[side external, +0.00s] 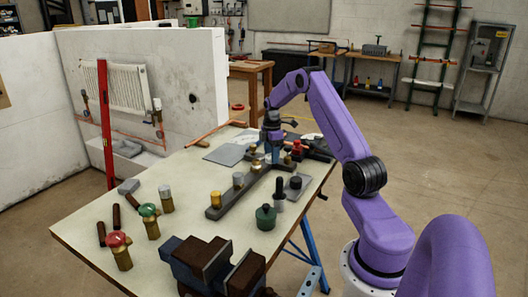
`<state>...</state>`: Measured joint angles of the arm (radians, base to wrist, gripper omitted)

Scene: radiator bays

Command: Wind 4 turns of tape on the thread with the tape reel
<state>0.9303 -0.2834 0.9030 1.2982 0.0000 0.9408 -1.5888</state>
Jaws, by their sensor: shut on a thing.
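My gripper (274,158) points down over the far half of the workbench, at the far end of a dark bar. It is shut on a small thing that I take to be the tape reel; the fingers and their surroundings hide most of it. The dark bar (226,205) holds several upright fittings: a brass one (215,199), a grey one (238,181) and a small brass one (256,166) close to my gripper. I cannot tell at this size which carries the thread, or whether tape is on it.
A red level (106,125) stands at the left.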

